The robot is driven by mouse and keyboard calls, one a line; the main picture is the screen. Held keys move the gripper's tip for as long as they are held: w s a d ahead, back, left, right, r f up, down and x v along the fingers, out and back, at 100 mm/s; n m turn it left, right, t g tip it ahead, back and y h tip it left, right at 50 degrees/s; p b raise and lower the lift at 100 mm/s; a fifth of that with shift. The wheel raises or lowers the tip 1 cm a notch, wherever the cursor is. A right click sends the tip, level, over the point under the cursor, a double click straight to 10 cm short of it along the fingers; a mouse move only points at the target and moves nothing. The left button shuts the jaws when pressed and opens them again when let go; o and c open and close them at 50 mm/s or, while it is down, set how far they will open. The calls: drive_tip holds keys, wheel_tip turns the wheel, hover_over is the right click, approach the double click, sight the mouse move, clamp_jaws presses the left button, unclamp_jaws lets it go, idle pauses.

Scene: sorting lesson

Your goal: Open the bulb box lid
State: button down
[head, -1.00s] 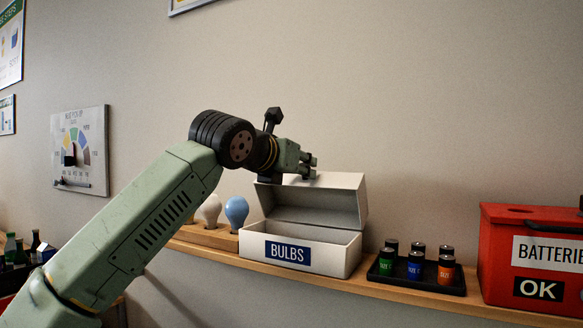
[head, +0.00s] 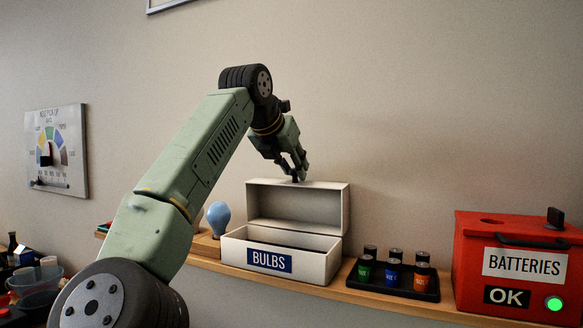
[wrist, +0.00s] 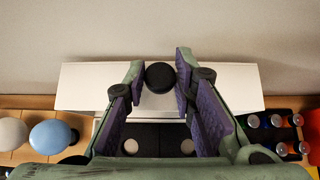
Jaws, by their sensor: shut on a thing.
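The white bulb box (head: 313,267) with a blue BULBS label stands on the wall shelf. Its lid (head: 297,205) stands raised at the back, inner side toward me. My gripper (head: 299,174) reaches down to the lid's top edge. In the wrist view my gripper (wrist: 158,68) is shut on a round black knob (wrist: 160,77) on the white lid (wrist: 85,88). The knob is hidden in the head view. The box floor shows dark with two pale round spots in the wrist view.
A blue bulb (head: 218,218) stands in a wooden holder left of the box, close to my arm. A black tray of batteries (head: 393,284) and a red BATTERIES box (head: 470,270) stand to the right. A dial board (head: 56,150) hangs on the left wall.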

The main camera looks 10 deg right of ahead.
drive_tip(key=shift+w+r, duration=0.1)
drive_tip(key=shift+r, duration=0.3)
drive_tip(key=c, duration=1.7)
unclamp_jaws()
drive_tip(key=o, duration=0.4)
drive_tip(key=shift+f, duration=0.25)
drive_tip(key=shift+c, duration=0.2)
drive_tip(key=v, duration=1.2)
drive_tip(key=shift+f, duration=0.1)
